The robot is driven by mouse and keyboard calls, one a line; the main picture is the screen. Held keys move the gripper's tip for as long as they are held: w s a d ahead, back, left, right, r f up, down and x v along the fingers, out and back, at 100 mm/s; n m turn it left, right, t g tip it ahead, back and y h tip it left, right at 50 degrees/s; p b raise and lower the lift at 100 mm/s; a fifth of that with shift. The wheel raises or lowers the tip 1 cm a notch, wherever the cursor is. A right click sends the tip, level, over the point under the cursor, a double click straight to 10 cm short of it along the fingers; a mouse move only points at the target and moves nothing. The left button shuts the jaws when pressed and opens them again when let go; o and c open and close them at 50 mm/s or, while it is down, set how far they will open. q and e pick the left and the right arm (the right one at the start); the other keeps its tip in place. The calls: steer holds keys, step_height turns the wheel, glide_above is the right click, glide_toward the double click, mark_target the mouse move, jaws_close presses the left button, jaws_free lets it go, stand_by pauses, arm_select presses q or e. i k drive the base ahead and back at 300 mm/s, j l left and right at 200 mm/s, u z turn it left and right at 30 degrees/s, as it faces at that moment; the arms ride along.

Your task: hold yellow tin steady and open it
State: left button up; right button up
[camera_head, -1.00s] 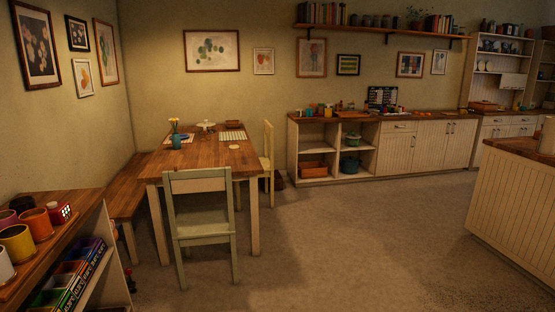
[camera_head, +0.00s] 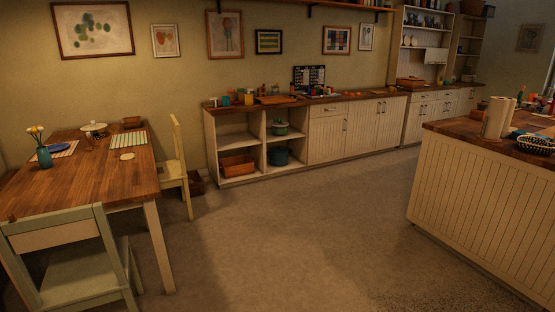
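I cannot make out a yellow tin for certain in the head view. Small colourful items, some orange or yellow (camera_head: 249,99), stand on the long wooden counter (camera_head: 225,107) by the back wall, too small to identify. Neither of my grippers is in view.
A wooden dining table (camera_head: 90,185) stands at the left with a green chair (camera_head: 75,262) in front and a yellow chair (camera_head: 178,168) at its right. A kitchen island (camera_head: 485,200) with a paper roll (camera_head: 495,118) stands at the right. The floor (camera_head: 300,240) between is clear.

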mark_target(249, 99)
steer(key=i, duration=2.95)
